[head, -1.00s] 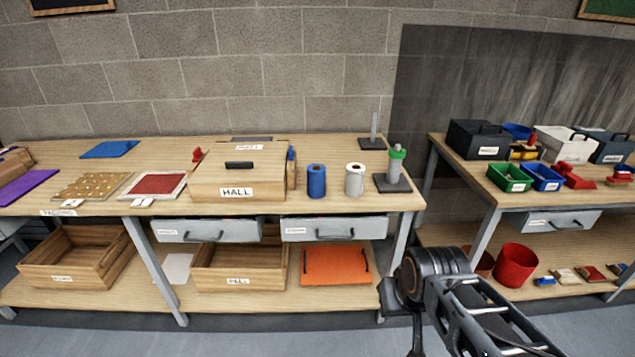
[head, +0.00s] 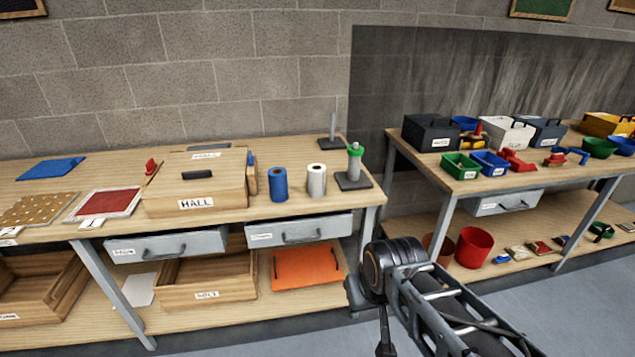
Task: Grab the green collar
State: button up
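The green collar (head: 356,149) is a ring near the top of a pale upright post (head: 354,166). The post stands on a dark square base (head: 353,183) at the right end of the left workbench. The collar looks level around the post, and nothing covers it. My arm shows at the lower right, in front of and below the bench's right end, well apart from the collar. My gripper's fingers do not show in this view.
Left of the post stand a white roll (head: 316,181), a blue roll (head: 278,185) and a wooden box marked HALL (head: 195,190). Behind it is a bare grey post on a base (head: 332,142). A gap separates the right workbench (head: 475,182), which holds bins.

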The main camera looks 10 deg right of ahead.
aim_at(359, 152)
jog(key=u, duration=0.4)
jog(key=k, duration=0.5)
jog(key=z, duration=0.5)
jog(key=i, duration=1.65)
jog(key=u, duration=0.95)
jog(key=i, duration=0.3)
jog(key=u, duration=0.35)
